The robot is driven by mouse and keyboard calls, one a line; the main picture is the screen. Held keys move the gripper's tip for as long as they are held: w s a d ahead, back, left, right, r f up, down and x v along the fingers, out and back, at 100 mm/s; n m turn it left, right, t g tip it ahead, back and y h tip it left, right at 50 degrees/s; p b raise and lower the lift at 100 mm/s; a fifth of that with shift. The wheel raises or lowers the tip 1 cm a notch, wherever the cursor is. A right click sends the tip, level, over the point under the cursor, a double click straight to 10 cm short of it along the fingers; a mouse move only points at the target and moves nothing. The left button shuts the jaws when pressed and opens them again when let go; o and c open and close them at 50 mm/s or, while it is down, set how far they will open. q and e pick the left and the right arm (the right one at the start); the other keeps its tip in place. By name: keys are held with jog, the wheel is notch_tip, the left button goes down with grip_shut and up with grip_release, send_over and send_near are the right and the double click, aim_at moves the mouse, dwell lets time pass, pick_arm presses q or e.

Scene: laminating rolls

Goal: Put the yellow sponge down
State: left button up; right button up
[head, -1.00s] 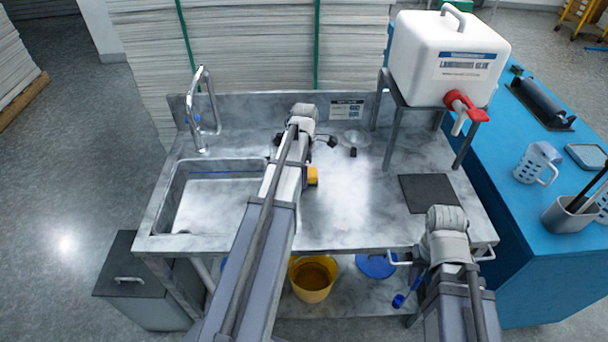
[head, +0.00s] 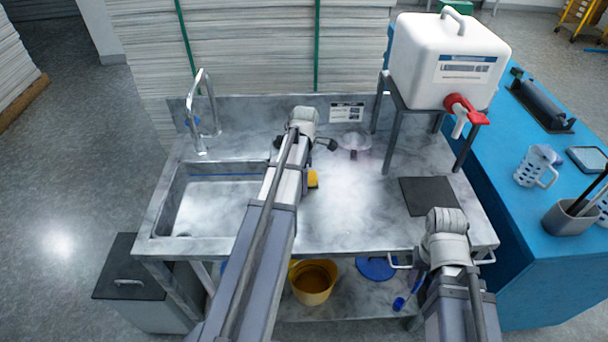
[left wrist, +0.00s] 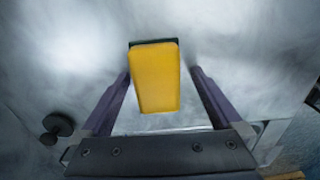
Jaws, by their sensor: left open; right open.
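The yellow sponge (head: 313,178) shows on the grey worktop, just right of my left forearm, which hides part of it. In the left wrist view, the sponge (left wrist: 154,80) has a dark edge at its far end and lies between the two fingers of my left gripper (left wrist: 161,73). The fingers are spread, with a gap beside the sponge. My right gripper (head: 441,258) is open and appears empty at the worktop's front right edge.
A sink basin (head: 205,208) is left of my left arm. A dark mat (head: 429,195) lies at the right. A white tank (head: 445,70) with a red tap stands on a rack behind. A yellow bucket (head: 312,284) is below. The worktop's centre is clear.

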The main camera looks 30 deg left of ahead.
pick_arm(q)
notch_tip(320, 180, up, 12)
jog(key=p, duration=1.1)
jog(key=shift+w, duration=0.15)
jog(key=shift+a, duration=0.1)
jog(key=s+d+m, duration=0.5)
jog(key=d+m, duration=0.4)
jog(key=d, duration=0.1)
jog(key=s+d+m, duration=0.6)
jog(key=d+m, duration=0.3)
jog(key=d, duration=0.1)
jog(key=s+d+m+y, duration=0.1)
jog(key=s+d+m, duration=0.4)
jog(key=d+m, duration=0.5)
jog(key=shift+s+d, duration=0.2)
jog(key=shift+s, duration=0.1)
